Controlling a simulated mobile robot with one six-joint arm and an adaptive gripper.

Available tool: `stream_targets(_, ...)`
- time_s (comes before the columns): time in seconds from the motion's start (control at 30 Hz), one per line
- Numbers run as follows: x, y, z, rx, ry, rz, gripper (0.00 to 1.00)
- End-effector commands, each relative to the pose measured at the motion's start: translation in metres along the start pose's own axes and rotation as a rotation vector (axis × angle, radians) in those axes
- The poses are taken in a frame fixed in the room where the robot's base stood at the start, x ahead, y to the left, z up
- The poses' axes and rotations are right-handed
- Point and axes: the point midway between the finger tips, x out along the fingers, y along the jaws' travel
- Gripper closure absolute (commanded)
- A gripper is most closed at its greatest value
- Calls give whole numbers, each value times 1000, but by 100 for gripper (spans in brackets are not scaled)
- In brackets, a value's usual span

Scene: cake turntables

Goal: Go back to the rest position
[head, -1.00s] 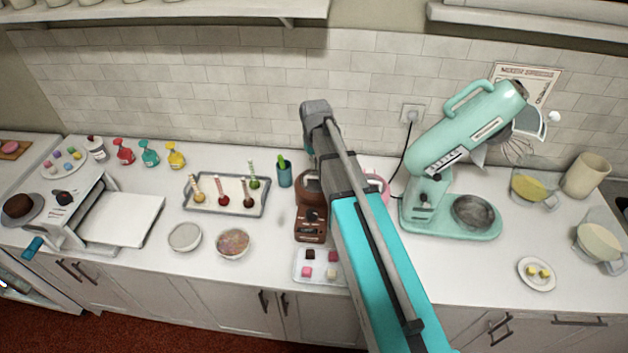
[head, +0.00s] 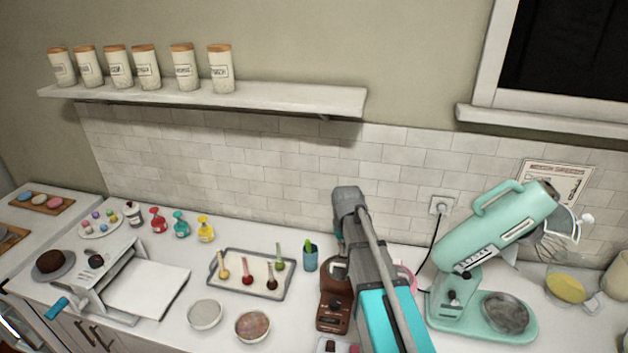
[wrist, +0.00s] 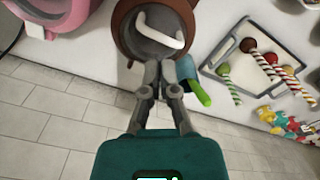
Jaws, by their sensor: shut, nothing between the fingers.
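My gripper shows in the wrist view (wrist: 160,72), with its two fingers together and nothing between them. It points toward the brown melting pot (wrist: 160,30); I cannot tell how far off it is. A teal cup with a green-handled tool (wrist: 188,75) is just right of the fingers in that view. In the head view my arm reaches over the counter and partly covers the brown melting pot (head: 333,312). My fingers are not clear there.
A mint stand mixer (head: 490,250) stands right of my arm. A tray of cake pops (head: 284,296), two bowls and a teal cup (head: 311,259) are to the left. A pink item is partly behind my arm. A shelf (head: 300,98) with several jars hangs above.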

Motion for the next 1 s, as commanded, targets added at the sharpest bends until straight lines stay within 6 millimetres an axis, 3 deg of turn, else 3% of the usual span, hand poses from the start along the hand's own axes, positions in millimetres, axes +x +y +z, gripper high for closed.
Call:
stream_targets(0.6,98,-15,139,160,-1,1,100)
stream_targets(0.8,110,-18,162,193,-1,1,100)
stream_targets(1.0,111,-18,164,201,-1,1,100)
